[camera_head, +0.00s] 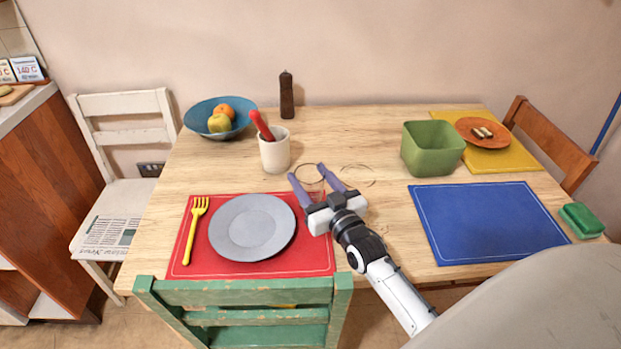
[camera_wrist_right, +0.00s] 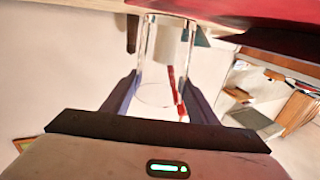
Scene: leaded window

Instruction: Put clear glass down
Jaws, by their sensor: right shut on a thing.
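The clear glass (camera_head: 309,178) is a see-through tumbler near the middle of the table, by the back right corner of the red placemat (camera_head: 318,262). My right gripper (camera_head: 320,176) has its two purple fingers on either side of the glass and is shut on it. In the right wrist view the glass (camera_wrist_right: 158,75) stands out between the fingers, with the white cup and something red visible through it. I cannot tell whether its base touches the table. My left gripper is not in view.
A grey plate (camera_head: 252,228) and yellow fork (camera_head: 194,230) lie on the red mat. A white cup (camera_head: 275,153) with a red-handled utensil stands behind the glass. A faint ring (camera_head: 374,182) marks the table on the right. A green bin (camera_head: 432,150) and blue placemat (camera_head: 488,222) are further right.

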